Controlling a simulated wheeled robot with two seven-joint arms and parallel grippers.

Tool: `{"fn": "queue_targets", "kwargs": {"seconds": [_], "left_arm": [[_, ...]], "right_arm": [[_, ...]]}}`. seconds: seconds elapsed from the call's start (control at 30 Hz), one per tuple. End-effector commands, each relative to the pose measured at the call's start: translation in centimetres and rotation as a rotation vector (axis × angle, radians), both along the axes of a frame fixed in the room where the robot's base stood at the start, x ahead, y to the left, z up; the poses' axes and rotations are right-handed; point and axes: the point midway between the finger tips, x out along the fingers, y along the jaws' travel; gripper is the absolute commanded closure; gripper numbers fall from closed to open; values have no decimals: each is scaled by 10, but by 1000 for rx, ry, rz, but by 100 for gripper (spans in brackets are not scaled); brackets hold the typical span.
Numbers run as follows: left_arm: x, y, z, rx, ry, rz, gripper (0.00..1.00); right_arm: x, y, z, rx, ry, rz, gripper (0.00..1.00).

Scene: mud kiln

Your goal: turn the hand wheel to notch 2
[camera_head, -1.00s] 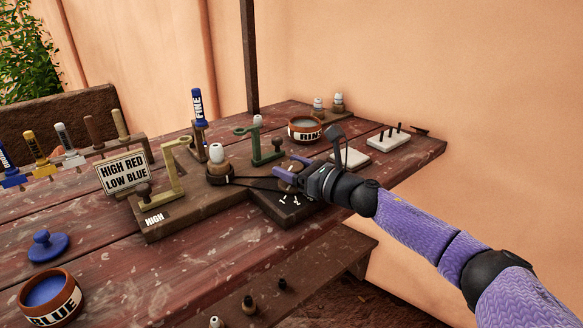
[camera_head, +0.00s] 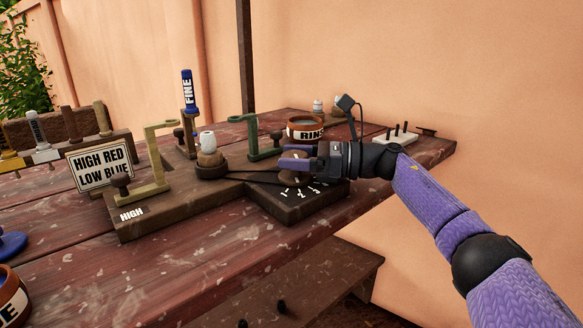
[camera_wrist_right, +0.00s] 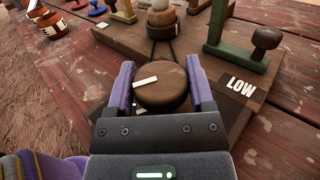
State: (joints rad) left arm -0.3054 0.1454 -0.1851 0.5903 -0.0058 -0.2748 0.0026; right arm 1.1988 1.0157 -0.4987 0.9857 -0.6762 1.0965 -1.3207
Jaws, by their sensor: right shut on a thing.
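The hand wheel (camera_wrist_right: 168,95) is a round brown knob with a white pointer mark on its top. In the right wrist view the mark points to the left. My right gripper (camera_wrist_right: 160,68) is shut on the wheel, one purple finger on each side. In the head view the gripper (camera_head: 291,158) reaches in from the right and partly covers the wheel. The dark notch plate (camera_head: 290,208) carries white numbers, with 1, 2 and 3 readable along its front. I cannot tell which number the mark lines up with. My left gripper is not in view.
A belt runs from the wheel to a spindle with a white top (camera_head: 208,150). A yellow bracket (camera_head: 157,165) and a green bracket (camera_head: 253,140) stand close by. A rinse bowl (camera_head: 306,131) stands behind the gripper. The table front (camera_head: 200,255) is mostly clear.

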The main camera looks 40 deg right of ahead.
Motion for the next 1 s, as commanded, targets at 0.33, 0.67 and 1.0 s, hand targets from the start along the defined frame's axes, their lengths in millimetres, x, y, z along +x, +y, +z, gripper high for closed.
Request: {"fn": "queue_targets", "kwargs": {"seconds": [0.33,0.67,1.0], "left_arm": [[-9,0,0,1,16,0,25],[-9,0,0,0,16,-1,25],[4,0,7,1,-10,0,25]], "right_arm": [[0,0,0,0,1,12,90],[0,0,0,-1,1,12,0],[-23,-25,3,-1,2,8,0]]}}
